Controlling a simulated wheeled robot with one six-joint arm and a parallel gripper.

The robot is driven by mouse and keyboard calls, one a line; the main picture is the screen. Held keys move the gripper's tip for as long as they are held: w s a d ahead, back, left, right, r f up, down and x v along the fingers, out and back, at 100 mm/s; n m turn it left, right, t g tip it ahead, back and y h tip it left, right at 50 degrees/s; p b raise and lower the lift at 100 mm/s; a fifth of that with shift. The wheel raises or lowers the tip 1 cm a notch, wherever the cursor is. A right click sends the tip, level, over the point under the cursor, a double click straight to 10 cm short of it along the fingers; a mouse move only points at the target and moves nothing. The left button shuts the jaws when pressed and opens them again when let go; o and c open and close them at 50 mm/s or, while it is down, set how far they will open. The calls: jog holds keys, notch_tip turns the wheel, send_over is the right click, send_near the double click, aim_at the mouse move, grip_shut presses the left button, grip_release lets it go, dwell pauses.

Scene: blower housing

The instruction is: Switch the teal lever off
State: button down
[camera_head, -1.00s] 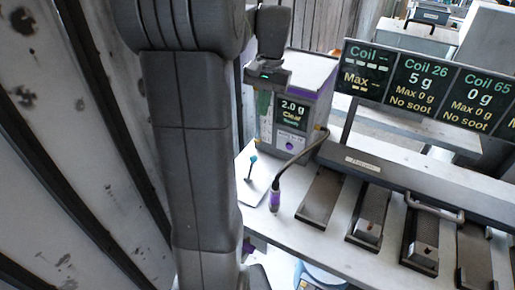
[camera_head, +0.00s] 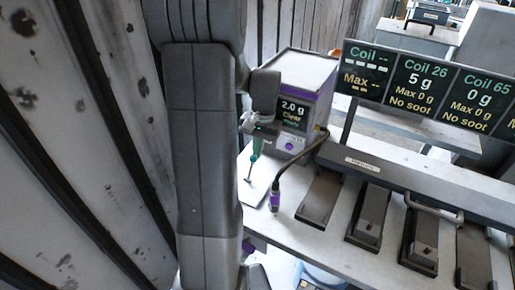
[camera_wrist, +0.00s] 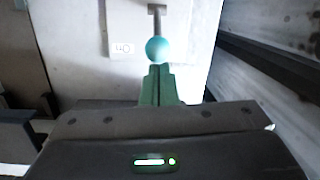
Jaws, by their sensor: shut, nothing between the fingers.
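The teal lever has a round teal knob (camera_wrist: 158,50) on a grey stem, mounted on a white plate (camera_wrist: 122,20). In the wrist view the knob sits straight beyond my fingertips, very near them; I cannot tell if they touch. In the head view the lever's stem (camera_head: 249,172) shows on the plate at the bench's left end, and its knob is mostly hidden by my fingers. My gripper (camera_head: 256,152) points down at the knob from above. Its green fingers (camera_wrist: 160,70) are shut together with nothing between them.
A grey and purple box (camera_head: 305,85) with a "2.0 g" screen stands just behind and right of my gripper. A dark cable ends in a purple-banded plug (camera_head: 275,198) right of the lever. Dark blocks (camera_head: 370,212) line the bench. A pale wall (camera_head: 80,120) is on the left.

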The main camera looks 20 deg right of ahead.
jog(key=shift+a+b, duration=0.1)
jog(key=shift+b, duration=0.2)
jog(key=shift+s+a+r+h, duration=0.15)
jog(key=shift+r+h, duration=0.05)
jog(key=shift+h, duration=0.1)
